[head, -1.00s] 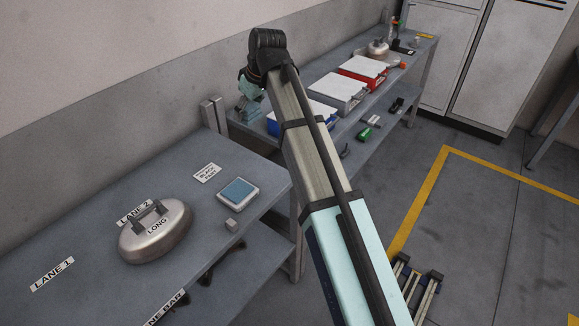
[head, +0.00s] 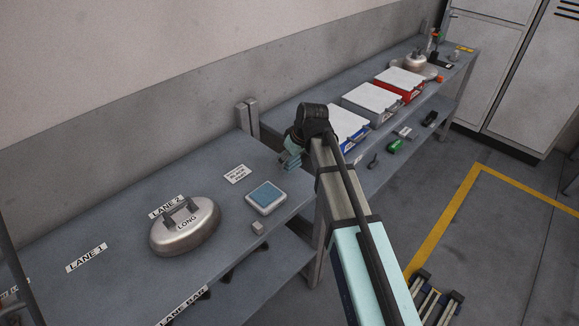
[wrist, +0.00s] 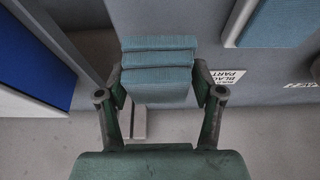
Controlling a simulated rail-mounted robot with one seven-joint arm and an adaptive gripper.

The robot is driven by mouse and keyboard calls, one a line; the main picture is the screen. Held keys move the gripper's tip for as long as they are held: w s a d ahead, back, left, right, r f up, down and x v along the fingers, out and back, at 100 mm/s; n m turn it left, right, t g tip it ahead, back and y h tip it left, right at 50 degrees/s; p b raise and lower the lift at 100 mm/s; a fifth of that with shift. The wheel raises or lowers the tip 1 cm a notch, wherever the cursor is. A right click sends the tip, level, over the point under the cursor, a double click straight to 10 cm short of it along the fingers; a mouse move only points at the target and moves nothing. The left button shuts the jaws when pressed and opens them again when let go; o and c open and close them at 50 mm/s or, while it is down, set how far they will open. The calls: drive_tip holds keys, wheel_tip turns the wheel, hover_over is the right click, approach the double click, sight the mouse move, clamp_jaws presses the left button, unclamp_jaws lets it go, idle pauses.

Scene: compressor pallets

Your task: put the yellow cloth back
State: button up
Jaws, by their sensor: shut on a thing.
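My gripper (wrist: 158,88) is shut on a folded blue cloth (wrist: 158,62), which shows several stacked layers between the fingers in the wrist view. In the head view my gripper (head: 292,160) is at the far right corner of the near bench (head: 110,225), and the cloth is hard to make out there. A light tray with a blue top (head: 266,197) lies on this bench, left of and nearer than my gripper; it also shows in the wrist view (wrist: 231,28). No yellow cloth can be made out; a small yellow patch (head: 465,49) at the far bench end is too small to identify.
A metal compressor shell marked LONG (head: 188,232) sits by the LANE 2 label. A small grey block (head: 259,228) is near the tray. Blue (head: 346,128), grey (head: 371,101) and red (head: 402,83) bins line the far bench. A post (head: 247,117) stands by the wall.

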drive_tip(key=shift+f+p, duration=0.3)
drive_tip(key=shift+f, duration=1.85)
drive_tip(key=shift+f, duration=0.2)
drive_tip(key=o, duration=1.1)
drive_tip(key=shift+r, duration=0.1)
drive_tip(key=b+v, duration=0.1)
drive_tip(key=v, duration=1.1)
drive_tip(key=shift+b, duration=0.35)
drive_tip(key=shift+r, duration=0.1)
